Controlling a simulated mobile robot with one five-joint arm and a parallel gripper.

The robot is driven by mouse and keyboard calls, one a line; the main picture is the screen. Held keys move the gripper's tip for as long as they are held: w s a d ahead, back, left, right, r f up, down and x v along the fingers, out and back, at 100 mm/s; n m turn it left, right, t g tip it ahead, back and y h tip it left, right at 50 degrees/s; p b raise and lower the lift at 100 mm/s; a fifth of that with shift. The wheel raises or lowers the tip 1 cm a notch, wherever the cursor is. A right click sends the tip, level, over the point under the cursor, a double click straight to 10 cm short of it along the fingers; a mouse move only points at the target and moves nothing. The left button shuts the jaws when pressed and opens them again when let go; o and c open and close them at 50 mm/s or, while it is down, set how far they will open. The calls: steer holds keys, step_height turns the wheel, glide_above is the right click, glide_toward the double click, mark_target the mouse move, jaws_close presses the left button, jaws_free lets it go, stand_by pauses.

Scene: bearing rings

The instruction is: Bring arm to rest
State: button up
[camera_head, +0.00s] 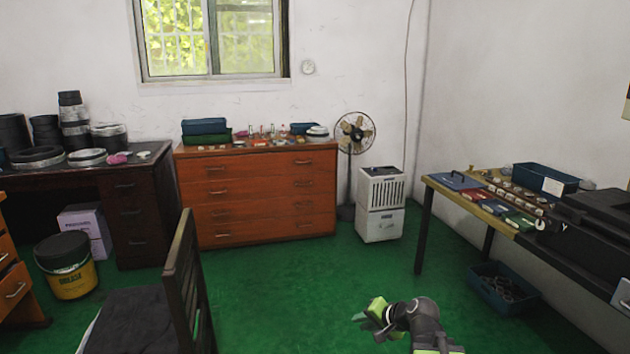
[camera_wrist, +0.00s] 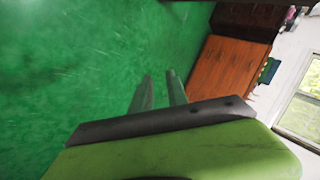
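My gripper (camera_head: 366,317) shows in the head view at the bottom, right of the middle, with green fingers and a dark grey wrist behind them. It hangs over the bare green floor, apart from all furniture. In the wrist view my gripper (camera_wrist: 159,76) shows two slim fingers with a gap between them, and nothing is in the gap. The gripper is open and empty.
A workbench (camera_head: 443,190) with small boxes and rings stands at the right, with a blue crate (camera_head: 503,290) beneath. A wooden chair (camera_head: 186,285) stands left. An orange drawer cabinet (camera_head: 258,195) and a white unit (camera_head: 381,205) stand behind. The middle floor is clear.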

steer(key=s+a+f+n+g+h, duration=0.2)
steer(key=s+a+f+n+g, duration=0.2)
steer(key=s+a+f, duration=0.15)
steer(key=s+d+f+n+g+h, duration=0.2)
steer(key=s+d+g+h, duration=0.15)
steer(key=s+d, duration=0.45)
step_height(320, 180, up, 26)
steer(key=p, duration=2.6)
steer(key=shift+a+n, duration=0.15)
steer(key=shift+n, duration=0.15)
